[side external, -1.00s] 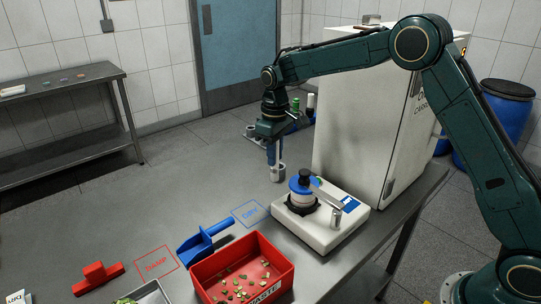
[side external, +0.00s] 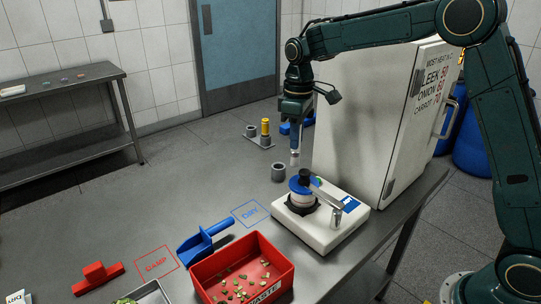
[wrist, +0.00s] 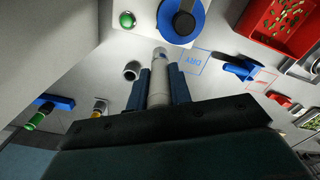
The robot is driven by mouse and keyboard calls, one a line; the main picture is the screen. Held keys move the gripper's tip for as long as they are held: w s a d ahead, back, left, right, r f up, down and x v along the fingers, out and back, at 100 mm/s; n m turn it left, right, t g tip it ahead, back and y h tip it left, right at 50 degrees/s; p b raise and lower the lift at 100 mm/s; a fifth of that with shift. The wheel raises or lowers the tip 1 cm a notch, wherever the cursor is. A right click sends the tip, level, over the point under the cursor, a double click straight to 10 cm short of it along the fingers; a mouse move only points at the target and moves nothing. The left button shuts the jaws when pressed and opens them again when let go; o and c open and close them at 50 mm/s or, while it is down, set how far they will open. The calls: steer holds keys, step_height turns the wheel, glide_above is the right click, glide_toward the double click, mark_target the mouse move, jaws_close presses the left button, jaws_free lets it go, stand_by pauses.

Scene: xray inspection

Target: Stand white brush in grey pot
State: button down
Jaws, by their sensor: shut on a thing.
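My gripper (side external: 295,126) points down and is shut on the white brush (side external: 295,157), which hangs below the fingers close to upright. In the wrist view the brush (wrist: 158,85) lies between my two blue-grey fingers (wrist: 159,88). The small grey pot (side external: 278,173) stands on the steel table, down and left of the brush's lower end in the side view. In the wrist view the pot (wrist: 131,71) shows just left of the brush, apart from it. The pot's opening looks empty.
A white device with a blue-ringed top (side external: 302,186) stands right in front of the brush. A white cabinet (side external: 375,110) rises at the right. Behind are a holder with a yellow piece (side external: 265,127) and blue items (side external: 285,129). A red waste bin (side external: 243,272) sits in front.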

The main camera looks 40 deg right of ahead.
steer(key=s+d+n, duration=0.3)
steer(key=s+n, duration=0.1)
steer(key=s, duration=0.6)
steer(key=s+d+n, duration=0.3)
steer(key=s, duration=0.7)
step_height(320, 180, down, 6)
steer(key=shift+a, duration=0.2)
steer(key=shift+w, duration=0.15)
steer(key=w, duration=3.2)
steer(key=shift+s+f, duration=0.1)
steer(key=shift+f, duration=3.2)
steer(key=shift+f, duration=0.2)
